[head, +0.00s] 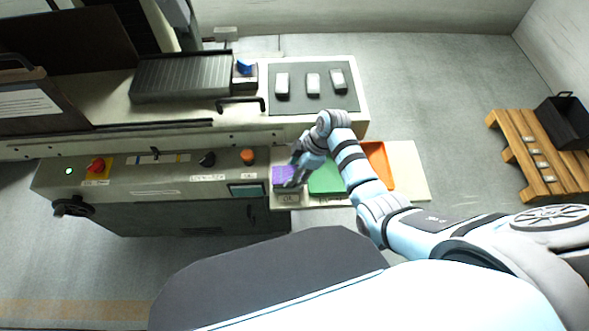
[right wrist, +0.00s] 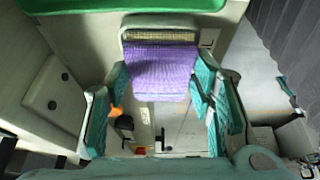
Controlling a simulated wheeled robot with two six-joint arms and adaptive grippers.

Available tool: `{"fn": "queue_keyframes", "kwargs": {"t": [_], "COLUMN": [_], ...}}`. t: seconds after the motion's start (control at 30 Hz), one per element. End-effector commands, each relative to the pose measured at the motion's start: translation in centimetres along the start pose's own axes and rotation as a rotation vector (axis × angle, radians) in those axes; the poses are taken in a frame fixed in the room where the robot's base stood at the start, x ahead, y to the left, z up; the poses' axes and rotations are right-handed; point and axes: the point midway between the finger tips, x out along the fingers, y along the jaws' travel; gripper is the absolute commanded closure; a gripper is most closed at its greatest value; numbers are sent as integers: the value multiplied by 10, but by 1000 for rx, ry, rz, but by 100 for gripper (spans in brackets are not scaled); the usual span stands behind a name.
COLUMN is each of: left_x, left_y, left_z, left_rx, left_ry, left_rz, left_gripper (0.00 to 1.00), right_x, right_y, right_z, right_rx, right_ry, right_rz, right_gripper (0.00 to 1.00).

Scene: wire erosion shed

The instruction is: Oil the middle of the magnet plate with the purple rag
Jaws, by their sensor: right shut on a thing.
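The purple rag (head: 283,175) is at the left end of a pale side shelf, by a small label. My right gripper (head: 293,180) is over it, pointing down. In the right wrist view the purple rag (right wrist: 160,72) lies between the two teal-padded fingers, and the gripper is shut on it. I cannot tell whether the rag is clear of its holder. The magnet plate (head: 180,78), a dark grey ribbed slab, lies on the machine bed at upper left, away from the gripper; its middle looks bare. My left gripper is not in view.
A green piece (head: 325,178) and an orange tray (head: 378,165) sit right of the rag. A black handle (head: 241,103) and a blue item (head: 244,67) are near the plate's right end. A dark mat (head: 313,100) holds several light blocks. The control panel (head: 150,175) runs along the front.

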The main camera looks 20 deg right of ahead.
Motion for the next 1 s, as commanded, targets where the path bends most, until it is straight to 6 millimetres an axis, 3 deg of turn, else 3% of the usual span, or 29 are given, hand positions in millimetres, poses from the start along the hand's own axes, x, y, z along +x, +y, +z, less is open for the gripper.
{"fn": "queue_keyframes", "kwargs": {"t": [0.2, 0.6, 1.0], "left_x": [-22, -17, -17], "left_y": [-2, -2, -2], "left_z": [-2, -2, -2], "left_rx": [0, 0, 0], "left_ry": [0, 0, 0], "left_rz": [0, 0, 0], "left_gripper": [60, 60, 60], "right_x": [-25, -62, -64], "right_y": [0, 1, 0], "right_z": [-10, -26, -27], "right_rx": [-1, -1, 0], "right_ry": [0, 0, 0], "right_rz": [0, 1, 0], "right_gripper": [73, 73, 73]}}
